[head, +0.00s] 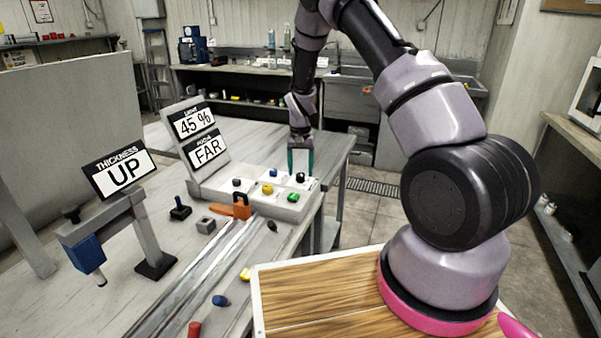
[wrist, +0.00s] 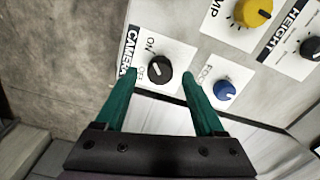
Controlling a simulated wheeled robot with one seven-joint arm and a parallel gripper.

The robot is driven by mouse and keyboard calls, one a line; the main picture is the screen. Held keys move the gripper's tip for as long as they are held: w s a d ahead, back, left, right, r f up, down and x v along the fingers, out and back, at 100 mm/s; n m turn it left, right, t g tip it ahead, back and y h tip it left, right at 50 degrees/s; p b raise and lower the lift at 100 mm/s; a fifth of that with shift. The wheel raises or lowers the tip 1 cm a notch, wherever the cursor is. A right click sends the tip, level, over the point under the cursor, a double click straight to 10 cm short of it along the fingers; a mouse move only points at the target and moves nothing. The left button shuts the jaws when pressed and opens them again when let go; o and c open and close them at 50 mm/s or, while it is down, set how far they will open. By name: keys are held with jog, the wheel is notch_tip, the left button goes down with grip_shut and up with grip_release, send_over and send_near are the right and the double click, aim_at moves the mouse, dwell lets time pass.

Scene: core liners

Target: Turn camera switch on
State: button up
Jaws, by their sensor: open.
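The camera switch is a small black round knob (wrist: 160,68) on a white plate lettered CAMERA, with ON and OFF marked beside it. A pale mark shows on the knob; which label it points to is hard to tell. In the head view the black knob (head: 300,177) sits at the far right corner of the control panel (head: 255,203). My gripper (head: 301,162) points down over it, with its green fingers open. In the wrist view my gripper (wrist: 160,74) has one fingertip on each side of the knob; contact is not visible.
Close by on the panel are a blue focus knob (wrist: 224,90), a large yellow knob (wrist: 255,12) and a black height knob (wrist: 310,47). Display signs (head: 202,135) stand behind the panel. A metal rail (head: 195,280) and loose parts lie on the bench in front.

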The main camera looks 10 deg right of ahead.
notch_tip(320, 180, up, 10)
jog(key=shift+f, duration=0.25)
notch_tip(320, 180, up, 14)
jog(key=t+y, duration=0.1)
jog(key=t, duration=0.1)
send_over(301, 174)
jog(key=s+d, duration=0.2)
jog(key=s, duration=0.3)
jog(key=s+d+r+t, duration=0.1)
jog(key=s+d+r, duration=0.1)
jog(key=s+r, duration=0.7)
jog(key=s+r+t, duration=0.1)
jog(key=s+r, duration=0.2)
jog(key=s, duration=0.3)
jog(key=s+d+r+t, duration=0.1)
jog(key=s+r, duration=0.1)
jog(key=s, duration=0.4)
jog(key=s+r+t+y, duration=0.1)
jog(key=s+r+t, duration=0.1)
jog(key=s, duration=0.5)
jog(key=shift+d+r, duration=0.25)
jog(key=shift+r, duration=0.55)
